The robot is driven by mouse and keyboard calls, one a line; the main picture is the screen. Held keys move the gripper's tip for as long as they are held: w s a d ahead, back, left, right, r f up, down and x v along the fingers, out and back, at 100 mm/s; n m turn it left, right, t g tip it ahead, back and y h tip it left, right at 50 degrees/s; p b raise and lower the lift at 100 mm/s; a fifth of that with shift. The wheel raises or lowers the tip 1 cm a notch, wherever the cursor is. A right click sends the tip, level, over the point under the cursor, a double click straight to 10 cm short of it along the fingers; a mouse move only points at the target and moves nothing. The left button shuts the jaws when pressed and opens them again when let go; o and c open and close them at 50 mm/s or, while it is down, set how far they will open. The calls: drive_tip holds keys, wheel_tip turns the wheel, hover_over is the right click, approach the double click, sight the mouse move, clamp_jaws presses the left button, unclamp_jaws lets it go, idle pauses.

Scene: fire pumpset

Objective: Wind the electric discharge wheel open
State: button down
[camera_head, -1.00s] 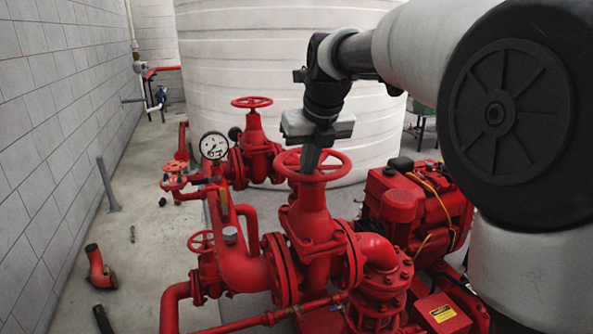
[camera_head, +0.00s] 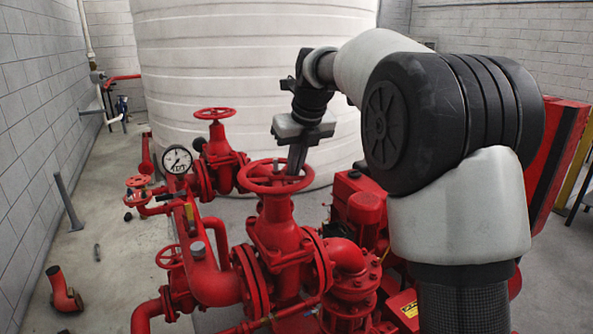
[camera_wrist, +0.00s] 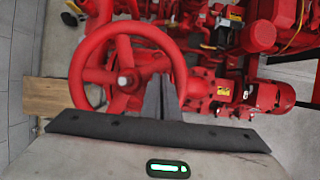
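A large red handwheel (camera_head: 253,184) sits on top of the nearest red gate valve (camera_head: 276,232). It lies roughly flat. It also fills the upper left of the wrist view (camera_wrist: 77,75), showing its rim, spokes and pale hub nut. My gripper (camera_head: 296,166) points down at the wheel's right side, with the fingertips at or inside the rim. In the wrist view the two dark fingers (camera_wrist: 161,100) look closed together beside the right part of the rim. They hide part of it, and I cannot tell whether they touch it. No label names the wheel.
A second red handwheel (camera_head: 214,113) stands farther back, near a pressure gauge (camera_head: 177,159). A small handwheel (camera_head: 169,255) sits low at left. A red engine (camera_head: 357,205) lies right of the valve. A white tank (camera_head: 240,60) stands behind. The left floor is mostly clear.

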sight(276, 163)
drive_tip(key=a, duration=0.1)
drive_tip(key=w+a, duration=0.1)
drive_tip(key=a, duration=0.1)
drive_tip(key=w+a, duration=0.1)
drive_tip(key=shift+w+a, duration=0.15)
drive_tip(key=shift+a, duration=0.1)
drive_tip(key=s+a, duration=0.1)
drive_tip(key=a, duration=0.1)
drive_tip(key=s+a+b, duration=0.1)
drive_tip(key=s+a, duration=0.1)
drive_tip(key=shift+s+a+f, duration=0.15)
drive_tip(key=shift+a, duration=0.05)
drive_tip(key=s+b, duration=0.1)
drive_tip(key=s+d+b, duration=0.1)
drive_tip(key=s, duration=0.3)
drive_tip(key=shift+d+f+b, duration=0.1)
drive_tip(key=shift+d+b, duration=0.25)
drive_tip(key=shift+b, duration=0.05)
drive_tip(key=d, duration=0.5)
drive_tip(key=shift+s+d+r+p, duration=0.2)
drive_tip(key=shift+r+p, duration=0.1)
drive_tip(key=shift+p, duration=0.1)
drive_tip(key=shift+d, duration=0.1)
drive_tip(key=shift+s+a, duration=0.15)
drive_tip(key=shift+a, duration=0.35)
wheel_tip(276, 163, up, 8)
drive_tip(key=p, duration=0.3)
